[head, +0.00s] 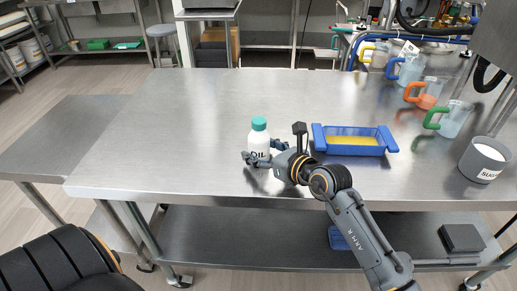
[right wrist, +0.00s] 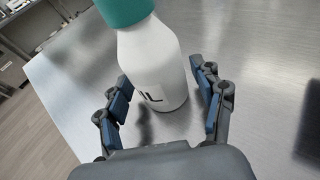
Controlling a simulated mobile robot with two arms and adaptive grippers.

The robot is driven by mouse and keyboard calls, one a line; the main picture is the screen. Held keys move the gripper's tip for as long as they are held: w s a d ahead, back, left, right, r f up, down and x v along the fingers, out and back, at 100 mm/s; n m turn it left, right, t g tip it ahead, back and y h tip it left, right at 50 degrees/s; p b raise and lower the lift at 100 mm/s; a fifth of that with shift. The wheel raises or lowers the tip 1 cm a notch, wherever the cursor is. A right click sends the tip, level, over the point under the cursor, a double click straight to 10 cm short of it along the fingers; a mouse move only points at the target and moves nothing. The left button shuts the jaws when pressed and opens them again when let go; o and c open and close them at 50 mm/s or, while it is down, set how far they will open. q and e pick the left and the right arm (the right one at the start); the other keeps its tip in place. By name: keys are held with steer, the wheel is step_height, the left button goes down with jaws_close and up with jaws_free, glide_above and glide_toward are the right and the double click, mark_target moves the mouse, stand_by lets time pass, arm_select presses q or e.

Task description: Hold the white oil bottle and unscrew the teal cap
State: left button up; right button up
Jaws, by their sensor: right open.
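The white oil bottle (head: 259,142) stands upright on the metal table, with its teal cap (head: 259,123) on top. The bottle also shows in the right wrist view (right wrist: 152,62), with the teal cap (right wrist: 124,10) cut off by the top edge. My right gripper (head: 262,154) is low at the bottle. In the right wrist view my right gripper (right wrist: 160,100) is open, with one finger on each side of the lower bottle. A gap shows between the right finger and the bottle; the left finger is close to its side. My left gripper is not in view.
A blue tray (head: 389,139) with yellow contents is right of my right gripper. The table (head: 190,125) left of the bottle is clear.

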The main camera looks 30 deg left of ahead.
jaws_close()
stand_by(0.6)
stand_by(0.8)
